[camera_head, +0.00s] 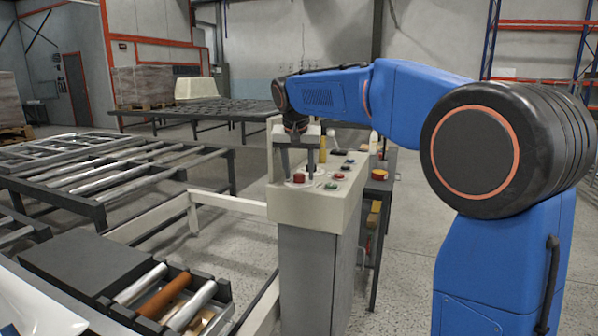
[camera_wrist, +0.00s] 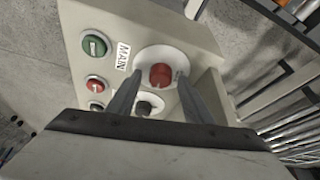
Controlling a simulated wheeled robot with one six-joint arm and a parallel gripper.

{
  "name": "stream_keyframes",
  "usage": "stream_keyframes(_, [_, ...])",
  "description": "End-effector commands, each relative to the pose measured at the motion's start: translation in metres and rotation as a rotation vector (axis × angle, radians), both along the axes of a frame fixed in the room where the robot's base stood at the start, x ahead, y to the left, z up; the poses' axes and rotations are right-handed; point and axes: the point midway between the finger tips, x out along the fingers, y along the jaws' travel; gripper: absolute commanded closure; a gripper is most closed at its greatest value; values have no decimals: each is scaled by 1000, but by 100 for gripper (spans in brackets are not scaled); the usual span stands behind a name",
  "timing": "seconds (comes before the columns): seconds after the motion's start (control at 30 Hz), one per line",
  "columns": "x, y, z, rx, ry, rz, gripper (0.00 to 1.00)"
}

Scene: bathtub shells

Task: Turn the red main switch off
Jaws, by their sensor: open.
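The red main switch (camera_wrist: 160,76) is a red knob on a round pale plate, beside a "MAIN" label (camera_wrist: 119,56) in the wrist view. In the head view the red knob (camera_head: 299,178) shows on top of the beige control console (camera_head: 335,208). My gripper (camera_wrist: 158,88) is open, with one finger on each side of the red knob in the picture. In the head view my gripper (camera_head: 297,160) points down over the console's left end. I cannot tell whether the fingers touch the knob or its exact turn angle.
A black knob (camera_wrist: 149,104) sits close to the red one. A green button (camera_wrist: 95,45) and a red button (camera_wrist: 95,84) are on the panel's left. A yellow bottle (camera_head: 323,150) stands at the console's back. Roller conveyors (camera_head: 110,160) fill the left.

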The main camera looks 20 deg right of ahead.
Motion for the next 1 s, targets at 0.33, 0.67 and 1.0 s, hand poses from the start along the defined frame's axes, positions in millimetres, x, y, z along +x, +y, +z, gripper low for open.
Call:
stream_keyframes(0.33, [0, 0, 0, 0, 0, 0, 95])
stream_keyframes(0.67, [0, -1, 0, 0, 0, 57, 95])
stream_keyframes(1.0, [-1, -3, 0, 1, -1, 305, 95])
